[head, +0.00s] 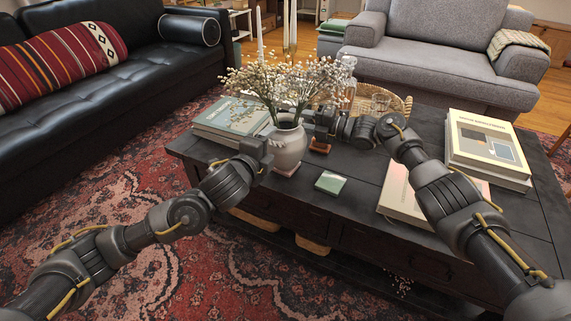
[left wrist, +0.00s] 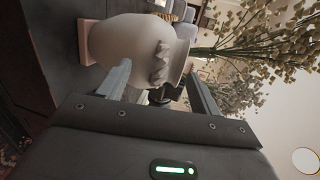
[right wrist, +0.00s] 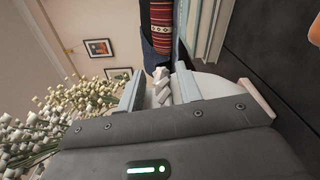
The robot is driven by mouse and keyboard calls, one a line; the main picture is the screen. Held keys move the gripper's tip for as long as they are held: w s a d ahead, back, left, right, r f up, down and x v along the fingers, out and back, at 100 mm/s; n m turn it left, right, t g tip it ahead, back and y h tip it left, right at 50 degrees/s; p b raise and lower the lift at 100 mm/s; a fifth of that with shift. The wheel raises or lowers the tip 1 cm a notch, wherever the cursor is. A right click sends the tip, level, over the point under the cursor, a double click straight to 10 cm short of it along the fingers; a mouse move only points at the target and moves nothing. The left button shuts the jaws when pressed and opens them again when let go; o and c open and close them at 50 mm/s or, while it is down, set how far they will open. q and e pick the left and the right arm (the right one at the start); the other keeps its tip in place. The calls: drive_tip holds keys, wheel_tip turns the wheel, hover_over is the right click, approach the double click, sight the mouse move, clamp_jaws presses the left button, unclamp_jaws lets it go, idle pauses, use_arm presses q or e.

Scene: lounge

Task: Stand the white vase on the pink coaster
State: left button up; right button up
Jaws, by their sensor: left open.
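The white vase (head: 288,147), holding white flowers, stands upright near the front left of the dark table. The pink coaster (head: 287,169) is under its foot; it also shows in the left wrist view (left wrist: 86,42) and the right wrist view (right wrist: 258,98). My left gripper (head: 262,150) is open at the vase's left side. In the left wrist view, its fingers (left wrist: 158,88) face the vase (left wrist: 130,45). My right gripper (head: 312,132) is at the vase's right side. In the right wrist view its fingers (right wrist: 160,92) are apart, with a vase handle (right wrist: 161,80) between them.
A green coaster (head: 330,183) lies in front right of the vase, and a small reddish-brown block (head: 320,147) lies to its right. Books lie at the left (head: 232,117) and right (head: 486,146). A wicker tray (head: 398,104) with glassware stands behind.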

use_arm(q)
drive_tip(key=shift+o, duration=0.5)
use_arm(e)
drive_tip(key=shift+f, duration=0.1)
drive_tip(key=shift+s, duration=0.1)
use_arm(q)
drive_tip(key=v, duration=1.2)
drive_tip(key=shift+r, duration=0.1)
use_arm(e)
drive_tip(key=o, duration=0.8)
drive_tip(key=shift+a, duration=0.1)
drive_tip(key=shift+c, duration=0.2)
drive_tip(key=shift+d, duration=0.3)
drive_tip(key=v, duration=1.1)
drive_tip(key=shift+s+d, duration=0.15)
drive_tip(key=shift+d, duration=0.1)
